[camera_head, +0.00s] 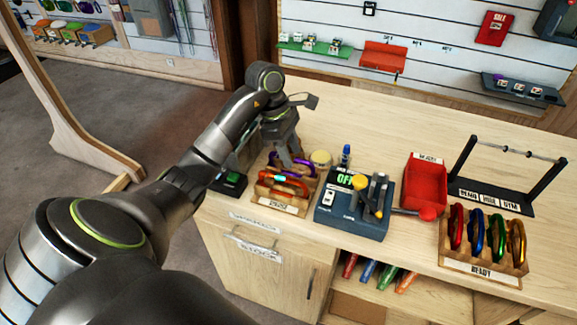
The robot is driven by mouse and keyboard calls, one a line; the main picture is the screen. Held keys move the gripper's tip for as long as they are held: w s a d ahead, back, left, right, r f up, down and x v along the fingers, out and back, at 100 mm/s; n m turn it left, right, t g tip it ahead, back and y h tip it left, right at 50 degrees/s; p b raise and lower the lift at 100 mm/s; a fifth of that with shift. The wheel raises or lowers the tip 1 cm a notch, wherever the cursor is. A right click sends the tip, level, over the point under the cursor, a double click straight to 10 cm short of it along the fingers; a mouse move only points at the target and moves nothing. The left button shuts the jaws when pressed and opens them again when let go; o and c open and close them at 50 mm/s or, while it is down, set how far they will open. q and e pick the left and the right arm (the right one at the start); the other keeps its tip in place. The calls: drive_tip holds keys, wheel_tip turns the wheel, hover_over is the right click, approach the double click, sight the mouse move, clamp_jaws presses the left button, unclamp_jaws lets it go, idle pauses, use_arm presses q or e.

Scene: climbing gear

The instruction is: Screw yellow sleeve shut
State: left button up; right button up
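A dark blue fixture (345,220) with a display reading "OFF" stands on the counter. A yellow round-topped part (360,183) rises from it, beside grey upright parts and a smaller yellow piece (379,212). I cannot tell which yellow part is the sleeve, or whether it is screwed shut. My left gripper (295,160) points down over a wooden tray (292,208) left of the fixture. Its fingers look apart. A purple carabiner (276,158) lies close by the fingers, partly hidden, and an orange-red one with a cyan sleeve (282,179) lies in front. My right gripper is out of view.
A red bin (424,186) and a red-knobbed lever (427,213) are right of the fixture. A "READY" rack (480,268) holds several coloured carabiners, with a black bar stand (490,195) behind. The back counter is clear.

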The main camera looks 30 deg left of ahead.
use_arm(q)
drive_tip(key=shift+w+a+b, duration=0.25)
drive_tip(key=shift+w+b, duration=0.2)
drive_tip(key=shift+w, duration=0.7)
drive_tip(key=shift+f, duration=0.1)
drive_tip(key=shift+f+b, duration=1.3)
drive_tip(key=shift+b, duration=0.1)
drive_tip(key=shift+s, duration=0.1)
drive_tip(key=shift+s+d, duration=0.1)
drive_tip(key=shift+s, duration=0.15)
drive_tip(key=shift+s+d+p, duration=0.15)
drive_tip(key=shift+s+p, duration=0.35)
drive_tip(key=shift+s, duration=0.35)
